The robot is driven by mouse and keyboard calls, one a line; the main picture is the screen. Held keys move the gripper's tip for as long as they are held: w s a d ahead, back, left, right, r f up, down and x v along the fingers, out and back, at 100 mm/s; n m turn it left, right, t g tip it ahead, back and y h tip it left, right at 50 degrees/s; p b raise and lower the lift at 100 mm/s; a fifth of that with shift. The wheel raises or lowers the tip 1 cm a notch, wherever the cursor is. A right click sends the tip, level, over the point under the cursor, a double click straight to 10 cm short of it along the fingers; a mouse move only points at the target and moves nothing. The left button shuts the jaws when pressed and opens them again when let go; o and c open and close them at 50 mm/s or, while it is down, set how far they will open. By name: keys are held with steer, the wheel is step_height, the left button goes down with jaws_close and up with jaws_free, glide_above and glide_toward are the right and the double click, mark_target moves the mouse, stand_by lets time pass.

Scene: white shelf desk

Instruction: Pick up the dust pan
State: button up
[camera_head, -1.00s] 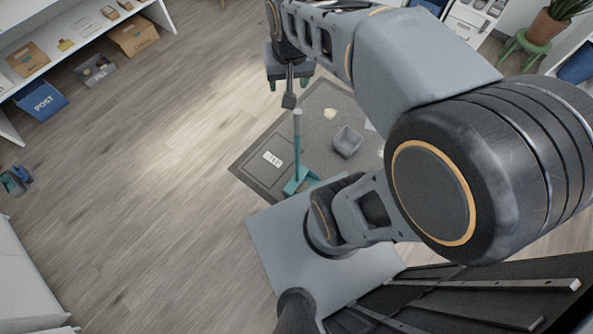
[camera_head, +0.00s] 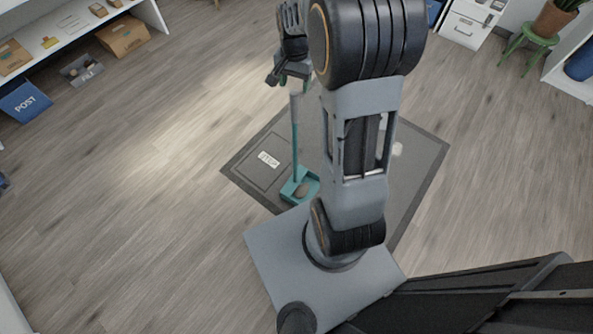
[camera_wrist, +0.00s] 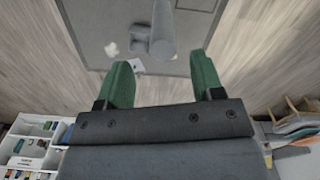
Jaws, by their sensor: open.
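The dust pan (camera_head: 300,187) is teal with a long upright handle, and its pan rests on the dark mat with a brown item in it. The handle's grey top end (camera_head: 294,101) rises just below my gripper (camera_head: 291,82) in the head view. In the wrist view, my gripper (camera_wrist: 163,80) has two green fingers spread wide with nothing between them. A grey rod (camera_wrist: 163,32), which looks like the handle's end, shows beyond the fingertips, roughly centred between them. I cannot tell how far away it is.
The dark mat (camera_head: 429,174) carries a white label (camera_head: 268,159) and a crumpled white piece (camera_head: 397,149). Wood floor between is clear.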

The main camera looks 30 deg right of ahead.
mark_target(294, 89)
steer(key=shift+w+a+f+b, duration=0.1)
steer(key=shift+f+b, duration=0.45)
steer(key=shift+f, duration=1.05)
steer(key=shift+w+f+b, duration=0.1)
steer(key=shift+f+b, duration=0.4)
steer(key=shift+f, duration=1.1)
steer(key=shift+c, duration=0.4)
steer(key=shift+r, duration=0.1)
steer(key=c, duration=1)
steer(key=shift+r, duration=0.2)
